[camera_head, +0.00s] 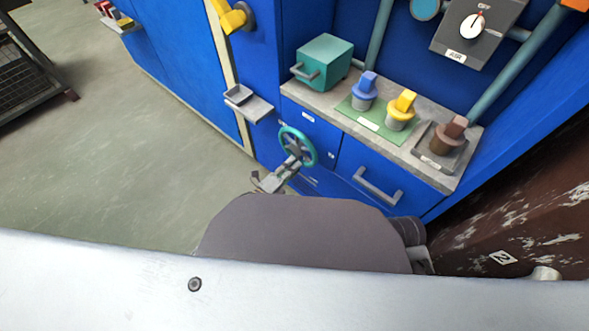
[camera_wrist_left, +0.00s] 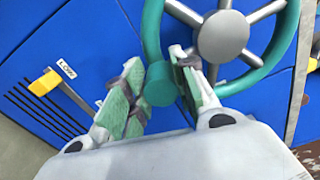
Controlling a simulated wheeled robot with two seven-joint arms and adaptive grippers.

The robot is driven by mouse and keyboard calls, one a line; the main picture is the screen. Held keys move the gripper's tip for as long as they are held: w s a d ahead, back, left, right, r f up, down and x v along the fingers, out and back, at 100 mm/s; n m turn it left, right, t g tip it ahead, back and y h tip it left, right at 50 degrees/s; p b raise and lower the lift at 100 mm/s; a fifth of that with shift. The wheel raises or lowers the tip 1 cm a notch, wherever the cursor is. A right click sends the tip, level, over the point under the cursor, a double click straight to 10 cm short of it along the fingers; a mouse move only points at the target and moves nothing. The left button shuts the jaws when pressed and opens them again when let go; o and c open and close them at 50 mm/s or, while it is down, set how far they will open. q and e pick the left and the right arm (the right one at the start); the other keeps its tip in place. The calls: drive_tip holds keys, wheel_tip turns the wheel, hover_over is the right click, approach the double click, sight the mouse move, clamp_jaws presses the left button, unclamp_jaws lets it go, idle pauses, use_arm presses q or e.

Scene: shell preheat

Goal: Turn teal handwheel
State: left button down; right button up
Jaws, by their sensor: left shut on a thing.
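The teal handwheel (camera_head: 311,157) is mounted on the blue cabinet front, below the grey counter. It has a teal rim, grey spokes and a grey hub; in the left wrist view the rim and hub (camera_wrist_left: 222,36) fill the upper right. A round teal knob (camera_wrist_left: 158,86) stands out from the rim. My left gripper (camera_head: 292,163) is at the lower left part of the wheel. In the left wrist view its two green-padded fingers stand either side of the knob, shut on it. The right gripper is not in view.
A yellow pointer beside a LOW label (camera_wrist_left: 66,68) and dark slots is left of the wheel. A grey drawer handle (camera_head: 377,187) juts out at right. A small grey shelf (camera_head: 250,105) sticks out at upper left. The counter (camera_head: 330,103) overhangs above. Open floor lies left.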

use_arm(q)
drive_tip(key=shift+w+a+m, duration=0.2)
drive_tip(key=shift+w+m, duration=0.05)
drive_tip(key=shift+m, duration=0.25)
drive_tip(key=shift+r, duration=0.1)
drive_tip(key=c, duration=1.1)
unclamp_jaws()
drive_tip(key=shift+w, duration=0.1)
drive_tip(key=shift+c, duration=0.2)
drive_tip(key=shift+a, duration=0.1)
drive_tip(key=shift+s, duration=0.25)
drive_tip(key=v, duration=1.1)
drive_tip(key=shift+s+a, duration=0.2)
